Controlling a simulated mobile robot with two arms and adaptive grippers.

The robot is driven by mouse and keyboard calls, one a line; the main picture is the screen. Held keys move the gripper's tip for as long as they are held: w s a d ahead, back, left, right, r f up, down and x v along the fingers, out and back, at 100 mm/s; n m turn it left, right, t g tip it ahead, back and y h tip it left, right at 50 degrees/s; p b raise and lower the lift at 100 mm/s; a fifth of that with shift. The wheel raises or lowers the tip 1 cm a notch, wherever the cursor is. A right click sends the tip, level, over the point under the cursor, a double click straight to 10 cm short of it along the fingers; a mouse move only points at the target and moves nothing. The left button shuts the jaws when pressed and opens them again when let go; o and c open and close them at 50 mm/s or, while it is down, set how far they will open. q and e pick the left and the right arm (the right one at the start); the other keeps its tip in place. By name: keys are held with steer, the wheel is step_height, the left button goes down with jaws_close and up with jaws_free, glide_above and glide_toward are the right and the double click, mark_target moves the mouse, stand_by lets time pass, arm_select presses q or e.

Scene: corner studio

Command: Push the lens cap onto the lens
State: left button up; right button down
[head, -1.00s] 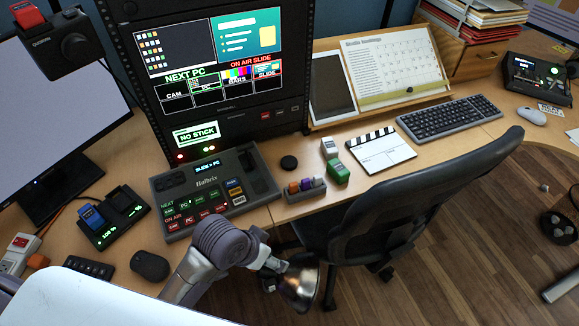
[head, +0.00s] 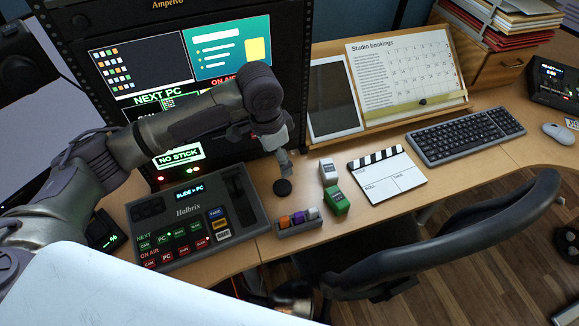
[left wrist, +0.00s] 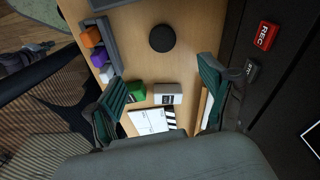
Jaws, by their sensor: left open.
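The lens cap appears to be the small black disc (head: 283,187), lying flat on the desk to the right of the switcher panel. It also shows in the left wrist view (left wrist: 162,38), near the top and beyond my fingertips. My left gripper (head: 283,168) is just above the disc in the head view. In the left wrist view its two green ribbed fingers (left wrist: 160,86) are wide apart with nothing held between them. A dark camera-like shape (head: 18,62) is at the left edge; no lens can be made out on it. My right gripper is not in view.
The switcher panel (head: 190,222) is left of the disc. A small tray (head: 301,227) of coloured blocks, a white block (head: 328,172), a green block (head: 336,202) and a clapperboard (head: 388,176) are on its right. The tablet (head: 333,96) stands behind. A chair (head: 450,235) is in front.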

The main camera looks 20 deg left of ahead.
arm_select(q)
steer(key=w, duration=0.1)
glide_above(282, 186)
steer(key=f, duration=0.6)
steer(key=shift+s+a+f, duration=0.15)
steer(key=shift+a+f, duration=0.05)
steer(key=shift+f, duration=0.6)
steer(key=shift+d+f, duration=0.15)
steer(key=shift+f, duration=2.5)
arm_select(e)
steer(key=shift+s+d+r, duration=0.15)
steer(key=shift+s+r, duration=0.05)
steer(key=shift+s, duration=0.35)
arm_select(q)
steer(key=c, duration=0.9)
